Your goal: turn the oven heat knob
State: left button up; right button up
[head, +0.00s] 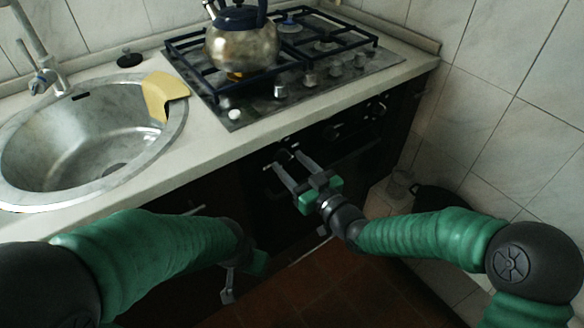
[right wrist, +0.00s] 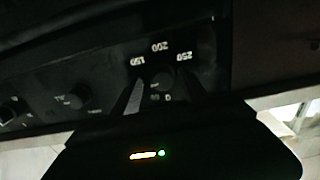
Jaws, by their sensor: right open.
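The oven heat knob (right wrist: 162,83) shows in the right wrist view as a small dark dial on the black oven panel, with the marks 150, 200, 250 and 0 around it. My right gripper (head: 283,157) is open at the oven front, below the counter edge. In the right wrist view its two fingers (right wrist: 164,88) lie on either side of the knob; I cannot tell whether they touch it. In the head view the knob is hard to make out behind the fingers. My left gripper (head: 240,275) hangs low in front of the cabinets, away from the knob; its jaw gap is unclear.
Other dark knobs (right wrist: 77,97) sit left of the heat knob in the right wrist view. Above the oven are the gas hob (head: 330,80) and a metal kettle (head: 242,48). A sink (head: 75,150) with a yellow cloth (head: 163,92) is left. A tiled wall (head: 510,110) bounds the right.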

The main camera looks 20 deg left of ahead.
jog(key=shift+a, duration=0.4)
jog(key=shift+c, duration=0.4)
jog(key=shift+d, duration=0.1)
grip_shut()
pick_arm(q)
jog(key=shift+a, duration=0.2)
jog(key=shift+f, duration=0.3)
pick_arm(e)
jog(key=shift+f+n, duration=0.1)
jog(key=shift+n, duration=0.3)
jog(key=n+b, duration=0.2)
jog(key=shift+f+n, duration=0.1)
jog(key=shift+n, duration=0.3)
jog(key=n+b, duration=0.3)
jog(key=n, duration=0.1)
jog(key=shift+f+n, duration=0.1)
jog(key=shift+n, duration=0.2)
jog(key=n+b, duration=0.4)
pick_arm(q)
jog(key=s+b+x, duration=0.2)
jog(key=b+x, duration=0.1)
jog(key=x, duration=0.8)
jog(key=shift+s+f, duration=0.25)
jog(key=shift+f, duration=0.4)
pick_arm(e)
jog(key=shift+n, duration=2.2)
